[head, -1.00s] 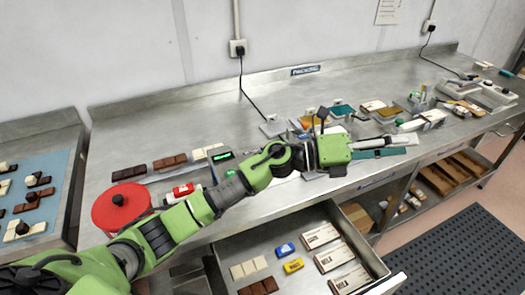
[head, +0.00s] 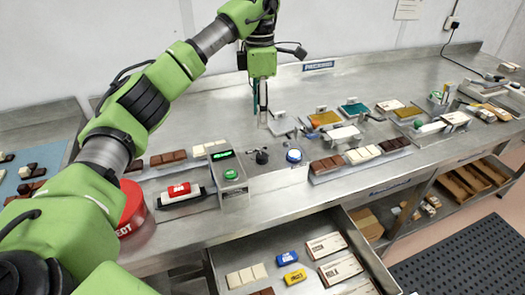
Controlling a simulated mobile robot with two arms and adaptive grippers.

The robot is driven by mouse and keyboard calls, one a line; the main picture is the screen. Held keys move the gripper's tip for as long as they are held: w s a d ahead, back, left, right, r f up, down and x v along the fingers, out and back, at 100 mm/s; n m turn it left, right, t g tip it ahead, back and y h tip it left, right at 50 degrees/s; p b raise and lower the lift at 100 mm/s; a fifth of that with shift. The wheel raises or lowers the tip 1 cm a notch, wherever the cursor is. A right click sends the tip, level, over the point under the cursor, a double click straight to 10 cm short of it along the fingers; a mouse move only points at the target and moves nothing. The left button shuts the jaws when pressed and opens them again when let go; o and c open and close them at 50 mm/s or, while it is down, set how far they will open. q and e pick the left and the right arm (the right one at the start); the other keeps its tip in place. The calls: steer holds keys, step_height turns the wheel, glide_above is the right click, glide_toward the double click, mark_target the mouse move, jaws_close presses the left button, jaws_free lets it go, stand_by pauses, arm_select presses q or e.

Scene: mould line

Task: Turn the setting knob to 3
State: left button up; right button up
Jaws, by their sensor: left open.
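The setting knob (head: 262,157) is a small black knob on top of a grey control box (head: 282,178), between a display unit with green digits (head: 222,155) and a blue button (head: 294,155). Its number marks are too small to read. My left gripper (head: 260,110) points down above and behind the knob in the head view. Its two thin fingers are open, with nothing between them, and apart from the knob. My right gripper is not in view.
A green button (head: 231,175) sits below the display. A red-and-white block (head: 180,191) lies left of it. Chocolate bars lie on a tray (head: 350,169) to the right. An open drawer (head: 250,257) juts out in front. A red round container (head: 132,208) is partly behind my arm.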

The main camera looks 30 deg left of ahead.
arm_select(q)
glide_above(261, 155)
step_height(261, 155, down, 5)
steer(key=shift+w, duration=0.1)
step_height(261, 155, down, 7)
steer(key=shift+r+p, duration=0.1)
steer(key=shift+p, duration=0.75)
steer(key=shift+f, duration=0.55)
steer(key=c, duration=1.1)
